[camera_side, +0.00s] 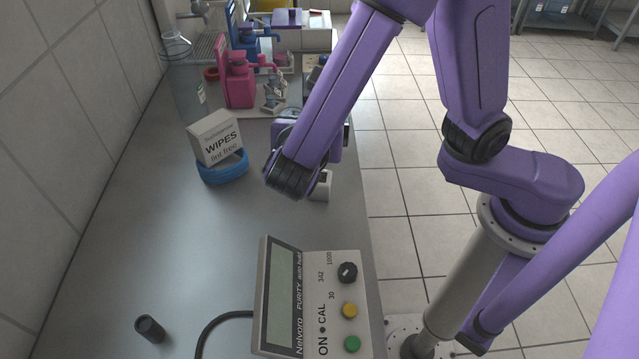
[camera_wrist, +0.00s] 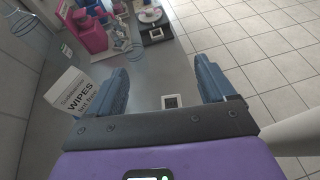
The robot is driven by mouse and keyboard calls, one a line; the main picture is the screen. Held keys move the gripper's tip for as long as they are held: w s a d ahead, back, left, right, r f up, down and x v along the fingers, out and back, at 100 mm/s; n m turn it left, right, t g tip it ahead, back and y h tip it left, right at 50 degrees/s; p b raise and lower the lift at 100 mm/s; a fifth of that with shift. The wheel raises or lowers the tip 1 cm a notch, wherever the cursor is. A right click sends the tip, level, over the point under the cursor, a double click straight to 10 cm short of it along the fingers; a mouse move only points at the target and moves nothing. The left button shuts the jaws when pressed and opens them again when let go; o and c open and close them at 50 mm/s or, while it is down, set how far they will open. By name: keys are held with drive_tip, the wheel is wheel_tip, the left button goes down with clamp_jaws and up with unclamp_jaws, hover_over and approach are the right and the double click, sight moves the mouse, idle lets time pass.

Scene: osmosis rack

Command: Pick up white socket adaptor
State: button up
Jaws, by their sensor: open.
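The white socket adaptor (camera_wrist: 171,101) is a small white square block with a dark face. In the wrist view it lies on the grey bench between my gripper's two fingers in the picture, nearer their bases than their tips. In the side view the adaptor (camera_side: 322,187) shows just right of my dark wrist joint and is partly hidden by my arm. My gripper (camera_wrist: 161,66) is open, with its blue fingers wide apart and nothing between them touching. The side view mostly hides the fingers behind my arm.
A wipes box (camera_side: 215,138) leans in a blue ring (camera_side: 222,166) to the left. A meter with buttons (camera_side: 312,305) and a black cylinder (camera_side: 150,329) are nearer the camera. Pink equipment (camera_side: 238,80) stands behind. The bench's right edge is close to the adaptor.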

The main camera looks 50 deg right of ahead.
approach(321, 176)
drive_tip(key=x, duration=0.2)
drive_tip(key=f+x, duration=0.1)
drive_tip(key=x, duration=0.2)
drive_tip(key=shift+a, duration=0.2)
drive_tip(key=shift+w+d+f, duration=0.2)
drive_tip(key=shift+d+f, duration=0.1)
drive_tip(key=shift+f, duration=0.1)
drive_tip(key=shift+x, duration=3.3)
drive_tip(key=shift+w+r, duration=0.1)
drive_tip(key=c, duration=1.1)
